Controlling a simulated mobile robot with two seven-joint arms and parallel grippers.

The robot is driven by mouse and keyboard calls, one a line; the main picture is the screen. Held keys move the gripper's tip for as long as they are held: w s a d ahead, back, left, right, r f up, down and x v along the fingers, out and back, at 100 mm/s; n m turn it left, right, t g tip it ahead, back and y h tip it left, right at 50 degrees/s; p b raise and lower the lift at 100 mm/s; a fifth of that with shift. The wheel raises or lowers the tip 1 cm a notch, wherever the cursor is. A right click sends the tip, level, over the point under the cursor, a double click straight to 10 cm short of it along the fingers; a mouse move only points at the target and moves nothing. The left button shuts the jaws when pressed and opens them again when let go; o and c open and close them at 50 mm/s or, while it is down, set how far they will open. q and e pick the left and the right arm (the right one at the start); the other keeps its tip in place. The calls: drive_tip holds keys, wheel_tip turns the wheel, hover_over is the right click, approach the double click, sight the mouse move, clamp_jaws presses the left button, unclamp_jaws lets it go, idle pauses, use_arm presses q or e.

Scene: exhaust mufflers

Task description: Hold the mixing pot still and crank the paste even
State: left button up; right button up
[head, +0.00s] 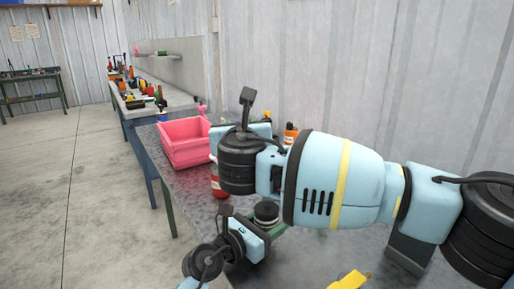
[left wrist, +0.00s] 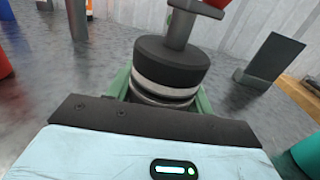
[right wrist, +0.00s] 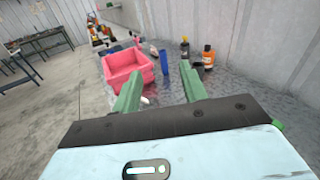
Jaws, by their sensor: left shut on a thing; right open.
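The mixing pot (left wrist: 170,68), a squat black cylinder with a pale band, stands upright in the left wrist view. A grey crank shaft (left wrist: 180,28) rises from its top to a flat arm, cut off by the frame edge. My left gripper (left wrist: 162,95) is shut on the pot, with green fingers on both sides. The pot also shows in the head view (head: 266,211), just under my right arm. My right gripper (right wrist: 160,90) is open and empty, its green fingers apart. In the head view its fingers are hidden. The paste is not visible.
A pink bin (right wrist: 127,70) stands on the grey bench (head: 192,190), beyond my right gripper. A blue cylinder (right wrist: 165,62) and an orange bottle (right wrist: 208,57) stand near it. A red container (head: 217,182) is close behind the pot. A corrugated wall (head: 370,80) bounds the bench.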

drive_tip(key=s+d+m+g+y, duration=0.1)
drive_tip(key=s+d+m+g, duration=0.5)
drive_tip(key=m, duration=0.9)
drive_tip(key=s+d+m+g, duration=0.3)
drive_tip(key=d+m+g, duration=0.45)
drive_tip(key=m, duration=0.75)
drive_tip(key=shift+g, duration=0.35)
drive_tip(key=x, duration=0.4)
drive_tip(key=a+x, duration=0.1)
drive_tip(key=x, duration=0.6)
drive_tip(key=shift+a+f, duration=0.2)
drive_tip(key=shift+a, duration=0.05)
drive_tip(key=shift+c, duration=0.4)
clamp_jaws()
drive_tip(key=shift+s, duration=0.1)
